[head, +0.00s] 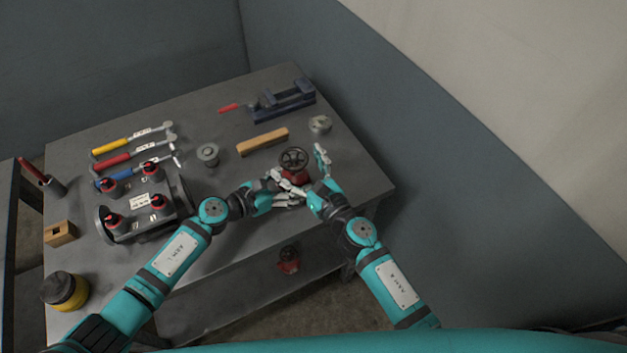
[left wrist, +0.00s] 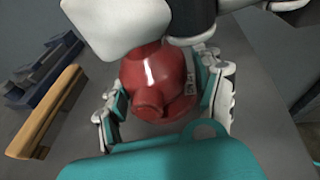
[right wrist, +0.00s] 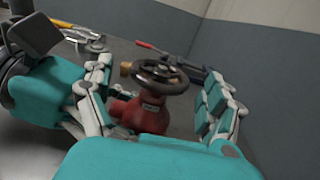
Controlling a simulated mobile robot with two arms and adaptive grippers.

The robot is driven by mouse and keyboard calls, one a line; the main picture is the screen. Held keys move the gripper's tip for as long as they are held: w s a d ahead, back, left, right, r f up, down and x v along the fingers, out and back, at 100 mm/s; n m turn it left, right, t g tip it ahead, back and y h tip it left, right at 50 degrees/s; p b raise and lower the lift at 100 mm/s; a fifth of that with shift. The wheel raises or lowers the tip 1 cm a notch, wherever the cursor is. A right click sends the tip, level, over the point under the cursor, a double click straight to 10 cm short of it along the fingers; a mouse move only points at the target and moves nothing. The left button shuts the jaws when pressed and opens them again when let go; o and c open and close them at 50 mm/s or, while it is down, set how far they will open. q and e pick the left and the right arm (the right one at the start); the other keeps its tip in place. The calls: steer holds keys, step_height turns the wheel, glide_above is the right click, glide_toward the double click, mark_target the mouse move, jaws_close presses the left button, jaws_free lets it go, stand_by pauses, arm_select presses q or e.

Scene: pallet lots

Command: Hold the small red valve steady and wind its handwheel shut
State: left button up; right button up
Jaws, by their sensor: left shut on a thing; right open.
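The small red valve (head: 297,176) stands on the grey bench near its right front edge, with its dark handwheel (head: 293,159) on top. My left gripper (head: 280,189) is shut on the valve's body. In the left wrist view its fingers (left wrist: 165,100) are on both sides of the red body (left wrist: 146,75). My right gripper (head: 309,170) is open. In the right wrist view its fingers (right wrist: 155,95) are spread either side of the valve, apart from the handwheel (right wrist: 160,76). In the left wrist view the handwheel is hidden.
A wooden block (head: 262,141), blue vise (head: 284,101) and metal round part (head: 320,124) lie behind the valve. Another red valve (head: 288,262) is on the lower shelf.

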steer(key=v, duration=0.9)
steer(key=shift+s+d, duration=0.15)
steer(key=shift+s, duration=0.15)
